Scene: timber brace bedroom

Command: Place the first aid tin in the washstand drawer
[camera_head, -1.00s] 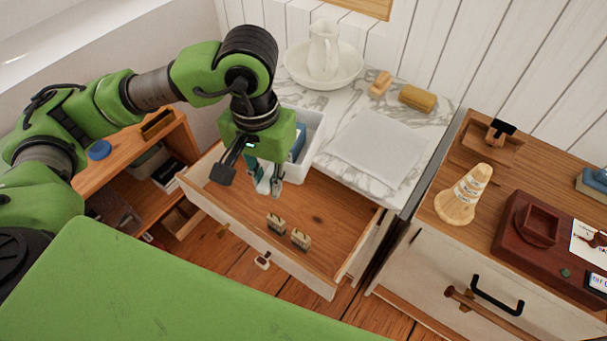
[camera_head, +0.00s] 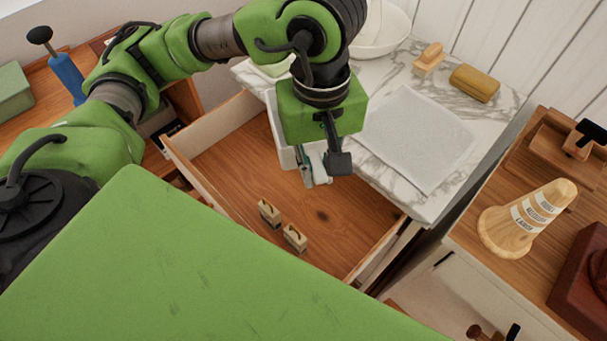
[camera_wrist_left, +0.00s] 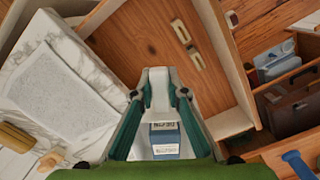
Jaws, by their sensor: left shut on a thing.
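My left gripper (camera_head: 316,178) hangs fingers down over the open washstand drawer (camera_head: 345,235), near its back edge. In the left wrist view its fingertips (camera_wrist_left: 158,88) are closed on a pale thing, mostly hidden by the fingers. I cannot make out a first aid mark on it. A white bin (camera_head: 280,128) stands behind the gripper, partly hidden by it. In the wrist view a blue box with white labels (camera_wrist_left: 166,138) shows between the fingers, against white surfaces. The drawer's wooden floor is mostly bare. My right gripper is not in view.
Two small wooden blocks (camera_head: 269,211) (camera_head: 295,237) are near the drawer's front. A wooden cone (camera_head: 525,218) stands on the right cabinet.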

